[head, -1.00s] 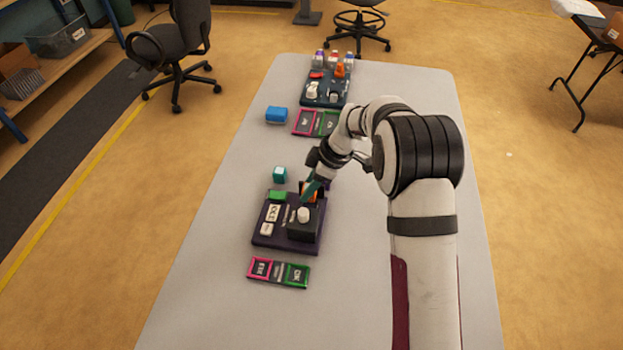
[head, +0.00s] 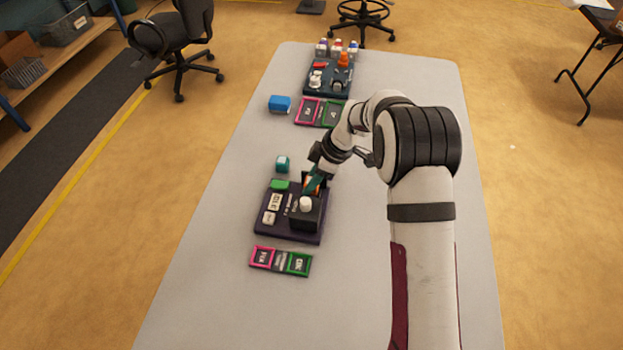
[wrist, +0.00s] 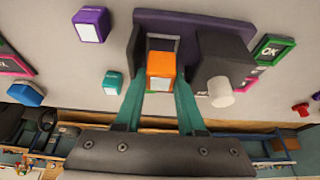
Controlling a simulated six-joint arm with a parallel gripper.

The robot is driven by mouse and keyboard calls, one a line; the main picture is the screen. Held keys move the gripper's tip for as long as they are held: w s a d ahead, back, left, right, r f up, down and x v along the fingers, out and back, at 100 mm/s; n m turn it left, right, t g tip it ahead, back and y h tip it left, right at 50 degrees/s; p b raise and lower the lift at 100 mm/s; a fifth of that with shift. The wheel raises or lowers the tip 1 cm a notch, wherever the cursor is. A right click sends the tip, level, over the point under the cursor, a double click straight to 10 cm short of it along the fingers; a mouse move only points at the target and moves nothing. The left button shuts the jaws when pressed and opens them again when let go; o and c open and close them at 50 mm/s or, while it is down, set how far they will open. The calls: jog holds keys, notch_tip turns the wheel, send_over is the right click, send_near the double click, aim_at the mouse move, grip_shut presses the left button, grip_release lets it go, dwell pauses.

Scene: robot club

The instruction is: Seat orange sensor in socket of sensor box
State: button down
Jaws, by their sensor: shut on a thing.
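My gripper (head: 313,186) is shut on the orange sensor (wrist: 160,66), its teal fingers on either side of it in the wrist view (wrist: 159,104). The sensor's lower face is pale. The sensor box has a dark purple base (head: 272,228), with a dark block and white knob on it; its base also shows in the wrist view (wrist: 185,22). The sensor is at the box's far right part, beside the dark block, in front of a dark frame. I cannot tell how deep it sits, as the fingers partly hide it in the head view.
A teal block (head: 282,164) stands just behind the box. A purple block (wrist: 91,25) shows in the wrist view. A pink-and-green tray (head: 281,261) lies in front. A blue block (head: 279,104) and a second device (head: 315,90) are farther back. The table's left front is clear.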

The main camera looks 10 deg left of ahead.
jog(key=shift+f, duration=0.3)
jog(key=shift+f, duration=0.45)
jog(key=shift+f, duration=0.15)
dwell(0.4)
